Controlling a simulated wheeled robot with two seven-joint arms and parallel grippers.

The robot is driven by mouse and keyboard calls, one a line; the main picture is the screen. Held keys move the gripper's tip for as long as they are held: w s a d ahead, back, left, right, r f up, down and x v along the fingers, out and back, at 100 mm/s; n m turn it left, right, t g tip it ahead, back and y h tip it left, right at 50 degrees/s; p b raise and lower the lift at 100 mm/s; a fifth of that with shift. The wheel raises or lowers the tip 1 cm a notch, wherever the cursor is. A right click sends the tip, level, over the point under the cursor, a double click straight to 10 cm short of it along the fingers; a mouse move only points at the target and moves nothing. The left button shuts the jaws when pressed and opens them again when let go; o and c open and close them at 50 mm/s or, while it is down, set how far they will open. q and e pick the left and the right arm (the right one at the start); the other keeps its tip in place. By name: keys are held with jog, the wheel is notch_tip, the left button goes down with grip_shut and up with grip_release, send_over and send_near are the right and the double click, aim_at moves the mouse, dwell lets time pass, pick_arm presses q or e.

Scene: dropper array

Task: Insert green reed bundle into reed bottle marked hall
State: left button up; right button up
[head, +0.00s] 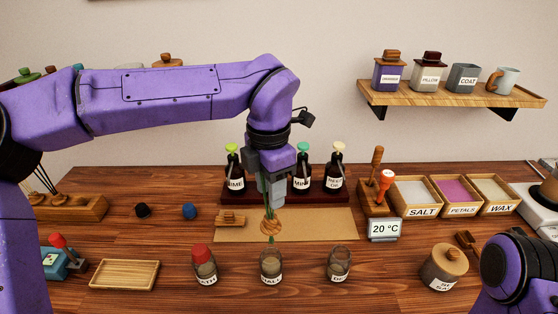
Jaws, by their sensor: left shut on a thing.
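My left gripper (270,200) reaches down over the middle of the table and is shut on the green reed bundle (270,227). The upper part of the bundle is hidden by the gripper. The glass reed bottle whose label reads HALL (271,265) stands upright on the table, directly below the bundle in the picture. The bundle appears just above the bottle's mouth; whether they touch I cannot tell. Only my right arm shows at the lower right; its gripper is not in view.
A red-topped bottle (205,265) stands to the left of the hall bottle and another glass bottle (339,264) to its right. A wooden tray (124,274) lies at the left. Dark dropper bottles (335,172) stand behind the gripper. A lidded jar (444,266) is at the right.

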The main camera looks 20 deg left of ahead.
aim_at(269, 220)
pick_arm(q)
jog(key=shift+w+r, duration=0.1)
jog(key=shift+w, duration=0.5)
jog(key=shift+s, duration=0.25)
jog(key=s, duration=0.1)
jog(key=s+r, duration=0.1)
jog(key=s, duration=0.1)
jog(key=shift+s+a+r+p, duration=0.1)
jog(key=shift+s+r+p, duration=0.1)
jog(key=shift+s+p, duration=0.1)
jog(key=w+f, duration=0.1)
jog(key=w+f+b, duration=0.1)
jog(key=f, duration=0.1)
jog(key=w+f+b, duration=0.1)
jog(key=f, duration=0.1)
jog(key=shift+s+f+b, duration=0.1)
jog(key=shift+f+b, duration=0.1)
jog(key=shift+b, duration=0.15)
jog(key=shift+s+r, duration=0.2)
jog(key=shift+s, duration=0.45)
jog(key=shift+w+f, duration=0.15)
jog(key=shift+w, duration=0.25)
jog(key=shift+s, duration=0.1)
pick_arm(e)
jog(key=shift+s+f, duration=0.2)
jog(key=shift+f, duration=0.7)
pick_arm(q)
jog(key=shift+s, duration=0.15)
pick_arm(e)
jog(key=shift+s, duration=0.1)
